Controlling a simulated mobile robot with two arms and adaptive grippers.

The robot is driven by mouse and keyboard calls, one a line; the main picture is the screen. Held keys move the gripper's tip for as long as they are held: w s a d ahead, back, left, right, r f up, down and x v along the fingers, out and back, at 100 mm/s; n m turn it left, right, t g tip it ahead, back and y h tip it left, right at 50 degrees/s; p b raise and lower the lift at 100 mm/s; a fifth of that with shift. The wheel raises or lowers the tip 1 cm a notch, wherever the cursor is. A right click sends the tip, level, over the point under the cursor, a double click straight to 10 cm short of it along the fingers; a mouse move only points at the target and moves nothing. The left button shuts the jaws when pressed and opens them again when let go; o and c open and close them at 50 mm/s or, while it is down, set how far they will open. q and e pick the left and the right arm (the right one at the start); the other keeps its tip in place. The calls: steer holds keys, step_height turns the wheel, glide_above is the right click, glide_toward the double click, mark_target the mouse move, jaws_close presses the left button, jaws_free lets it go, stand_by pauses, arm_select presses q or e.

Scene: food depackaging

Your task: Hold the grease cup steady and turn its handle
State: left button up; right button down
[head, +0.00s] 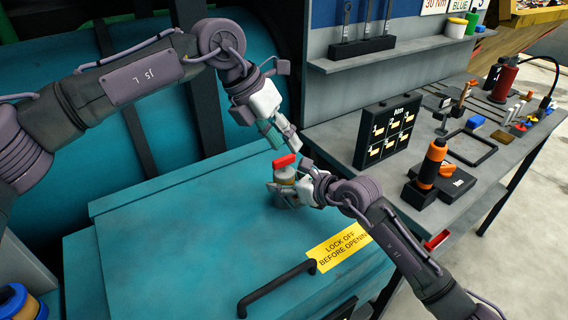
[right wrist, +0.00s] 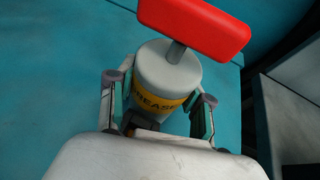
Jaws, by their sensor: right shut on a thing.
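The grease cup (head: 285,176) stands on the teal machine lid, with a red bar handle (head: 284,161) on top. In the right wrist view the cup (right wrist: 168,78) is a pale cylinder with a yellow band reading "REASE". Its red handle (right wrist: 196,27) sits crosswise on a short stem. My right gripper (head: 279,192) is shut on the cup, with one finger on each side in the right wrist view (right wrist: 160,110). My left gripper (head: 281,143) is just above the handle, pointing down, apart from it. Its fingers look spread and empty.
The teal lid (head: 180,235) is mostly clear, with a yellow sign (head: 338,250) and a black handle (head: 275,289) toward the front. A grey workbench (head: 440,150) at the right carries a black label board (head: 388,130), an orange-and-black tool (head: 431,165) and several small items.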

arm_select(q)
steer(key=s+d+n+g+h, duration=0.2)
steer(key=s+n+h, duration=0.3)
steer(key=n, duration=0.3)
steer(key=n+t, duration=0.8)
steer(key=n, duration=1.6)
glide_toward(283, 157)
steer(key=shift+h, duration=0.4)
steer(key=x, duration=1)
steer(key=shift+a+f, duration=0.1)
steer(key=shift+f, duration=0.25)
jaws_close()
